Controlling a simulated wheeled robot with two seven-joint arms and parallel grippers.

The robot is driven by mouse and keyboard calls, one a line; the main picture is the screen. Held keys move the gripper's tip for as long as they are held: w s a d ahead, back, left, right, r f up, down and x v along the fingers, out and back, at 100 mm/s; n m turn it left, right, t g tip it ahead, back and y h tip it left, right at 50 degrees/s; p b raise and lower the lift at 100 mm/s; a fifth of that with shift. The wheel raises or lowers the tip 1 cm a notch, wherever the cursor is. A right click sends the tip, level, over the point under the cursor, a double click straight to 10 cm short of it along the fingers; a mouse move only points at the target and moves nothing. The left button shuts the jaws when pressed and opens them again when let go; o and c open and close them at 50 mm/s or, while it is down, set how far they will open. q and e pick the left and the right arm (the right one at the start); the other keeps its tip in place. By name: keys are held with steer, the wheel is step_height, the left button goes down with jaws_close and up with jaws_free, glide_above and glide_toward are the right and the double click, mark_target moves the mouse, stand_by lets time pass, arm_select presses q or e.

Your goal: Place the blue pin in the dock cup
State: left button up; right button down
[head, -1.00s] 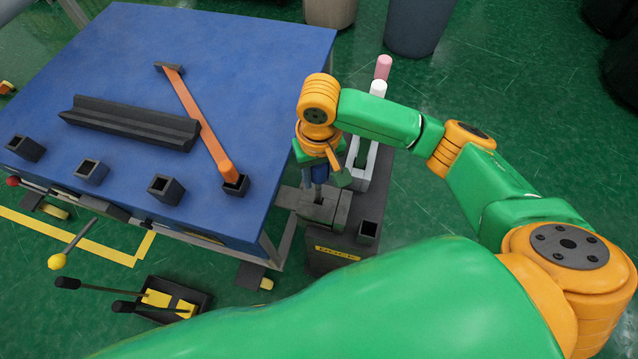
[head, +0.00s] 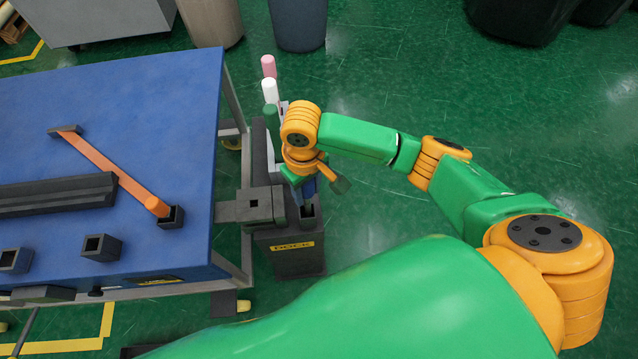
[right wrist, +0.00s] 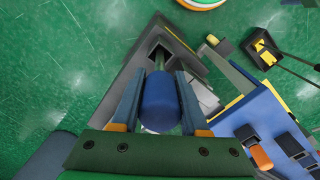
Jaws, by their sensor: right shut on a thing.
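The blue pin (head: 309,187) is held upright in my right gripper (head: 305,191), with its lower end at the mouth of the dark square dock cup (head: 317,228). I cannot tell how far the pin's end is inside. In the right wrist view the gripper (right wrist: 158,100) has one finger on each side of the blue pin (right wrist: 160,102), and the cup's dark opening (right wrist: 156,58) shows just beyond it. The dock cup stands on a dark base with a yellow label (head: 292,247). My left gripper is out of view.
An orange bar (head: 110,170) lies on the table. Floor to the right is clear.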

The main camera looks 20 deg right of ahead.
mark_target(307, 202)
steer(key=f, duration=0.5)
steer(key=shift+w+a+f+b, duration=0.1)
steer(key=shift+w+f+b, duration=0.15)
steer(key=shift+b, duration=0.1)
steer(key=shift+s+f, duration=0.1)
steer(key=shift+f, duration=0.05)
steer(key=shift+c, duration=2.1)
jaws_free()
steer(key=shift+f, duration=0.1)
step_height(307, 202, up, 12)
steer(key=shift+r+p, duration=0.15)
steer(key=shift+p, duration=0.85)
steer(key=shift+s, duration=0.1)
